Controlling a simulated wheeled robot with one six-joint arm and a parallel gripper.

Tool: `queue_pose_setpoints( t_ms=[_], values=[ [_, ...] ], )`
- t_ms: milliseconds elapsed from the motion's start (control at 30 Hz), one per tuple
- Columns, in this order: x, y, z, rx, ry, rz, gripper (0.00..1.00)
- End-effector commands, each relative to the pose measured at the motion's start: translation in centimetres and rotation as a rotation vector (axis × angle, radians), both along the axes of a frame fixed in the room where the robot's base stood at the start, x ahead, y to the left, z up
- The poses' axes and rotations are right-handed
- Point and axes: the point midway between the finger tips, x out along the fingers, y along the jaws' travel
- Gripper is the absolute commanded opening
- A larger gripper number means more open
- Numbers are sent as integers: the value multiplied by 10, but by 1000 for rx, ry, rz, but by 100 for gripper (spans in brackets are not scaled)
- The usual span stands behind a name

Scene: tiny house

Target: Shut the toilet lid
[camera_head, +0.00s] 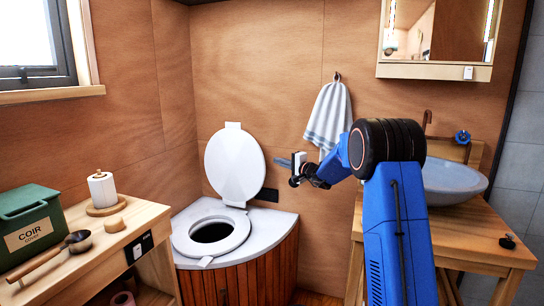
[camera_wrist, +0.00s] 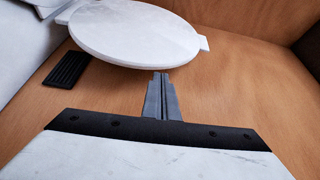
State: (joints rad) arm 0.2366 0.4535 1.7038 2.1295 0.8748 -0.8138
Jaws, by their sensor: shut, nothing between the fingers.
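The toilet lid (camera_head: 235,165) is white and oval, and stands raised against the wood wall at the back of the toilet. The white seat (camera_head: 211,233) lies flat below it around a dark open hole. In the wrist view the lid (camera_wrist: 135,32) is at the top, tilted in the picture. My gripper (camera_head: 279,162) is to the right of the lid in the head view, at about mid-lid height. Its fingers (camera_wrist: 162,78) are together and empty, and their tips appear just below the lid's edge in the wrist view. I cannot tell if they touch it.
A wooden shelf (camera_head: 88,262) with a green box (camera_head: 30,225), a ladle and a paper roll stands at the left. A towel (camera_head: 328,117) hangs behind my arm. A basin (camera_head: 453,183) on a wooden stand is at the right. A dark vent (camera_wrist: 67,69) sits on the wall.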

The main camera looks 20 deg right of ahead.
Motion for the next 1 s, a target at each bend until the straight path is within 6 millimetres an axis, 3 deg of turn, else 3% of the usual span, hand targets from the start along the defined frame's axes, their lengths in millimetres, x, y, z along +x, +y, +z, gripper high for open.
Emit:
queue_pose_setpoints(
  t_ms=[100, 233, 800, 1000],
  values=[
    [13, -12, -7, 20, -7, -29, 0],
    [20, -15, -8, 27, -11, -39, 0],
    [92, 20, -8, 26, -9, -37, 0],
    [104, 25, -8, 27, -9, -37, 0]
  ],
)
